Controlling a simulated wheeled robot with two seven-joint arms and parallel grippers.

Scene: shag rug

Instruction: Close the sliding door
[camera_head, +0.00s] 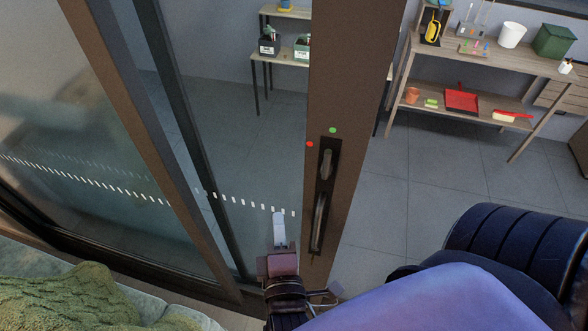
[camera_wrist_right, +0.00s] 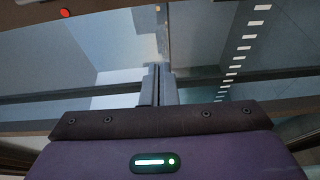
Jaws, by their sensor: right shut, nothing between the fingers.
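The sliding door is a glass panel with a wide brown upright edge (camera_head: 347,75). A dark recessed handle (camera_head: 321,195) sits in this upright, below a green dot and a red dot. To the right of the upright is an open gap onto the room beyond. My right gripper (camera_head: 279,215) is left of the handle, in front of the glass, and is shut and empty. In the right wrist view its closed fingers (camera_wrist_right: 158,72) point at the glass; I cannot tell whether they touch it. My left gripper is not in view.
Another brown frame post (camera_head: 150,140) stands to the left, with glass beside it. A green knitted blanket (camera_head: 70,295) lies at the lower left. Beyond the gap, a wooden shelf table (camera_head: 480,55) holds a white pot (camera_head: 511,35) and a green box (camera_head: 553,41). The tiled floor there is clear.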

